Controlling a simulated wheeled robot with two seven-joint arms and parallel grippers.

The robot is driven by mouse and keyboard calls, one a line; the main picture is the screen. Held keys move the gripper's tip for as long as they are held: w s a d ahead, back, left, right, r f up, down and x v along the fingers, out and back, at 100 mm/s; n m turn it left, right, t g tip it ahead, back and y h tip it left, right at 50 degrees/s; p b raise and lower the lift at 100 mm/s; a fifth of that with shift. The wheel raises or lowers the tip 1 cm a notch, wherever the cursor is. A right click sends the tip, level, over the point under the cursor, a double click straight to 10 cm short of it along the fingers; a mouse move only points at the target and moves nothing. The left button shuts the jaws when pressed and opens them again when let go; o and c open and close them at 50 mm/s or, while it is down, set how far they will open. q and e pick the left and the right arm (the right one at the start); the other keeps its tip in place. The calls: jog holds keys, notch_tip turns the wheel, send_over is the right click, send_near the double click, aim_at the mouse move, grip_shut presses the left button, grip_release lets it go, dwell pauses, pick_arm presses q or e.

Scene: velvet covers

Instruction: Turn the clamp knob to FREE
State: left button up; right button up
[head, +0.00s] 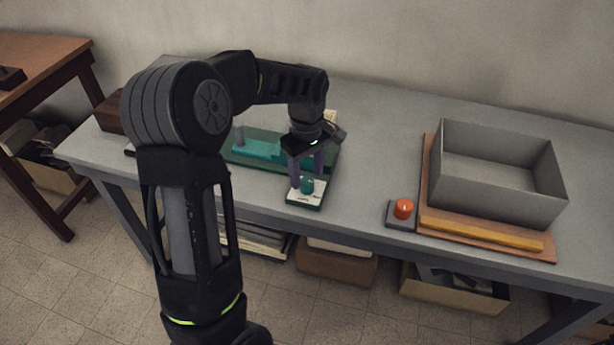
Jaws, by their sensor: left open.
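The clamp knob (307,185) is a small teal knob on a white-topped panel (303,198) with a dark green base, near the table's front edge. Its markings and pointer are too small to read. Behind it is a dark green clamp base (235,157) with a teal bar (257,149) on it, partly covered by my arm. My left gripper (307,178) points down over the knob with its fingers open, one on either side of it. I cannot tell whether the fingers touch the knob. My right gripper is not in view.
A red button (403,208) on a grey block stands to the right. Beyond it a grey open box (497,203) rests on an orange-brown board (428,222) with a yellow strip (480,234) along its front.

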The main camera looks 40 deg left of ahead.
pick_arm(q)
jog(key=shift+f, duration=0.95)
jog(key=shift+c, duration=0.4)
grip_shut()
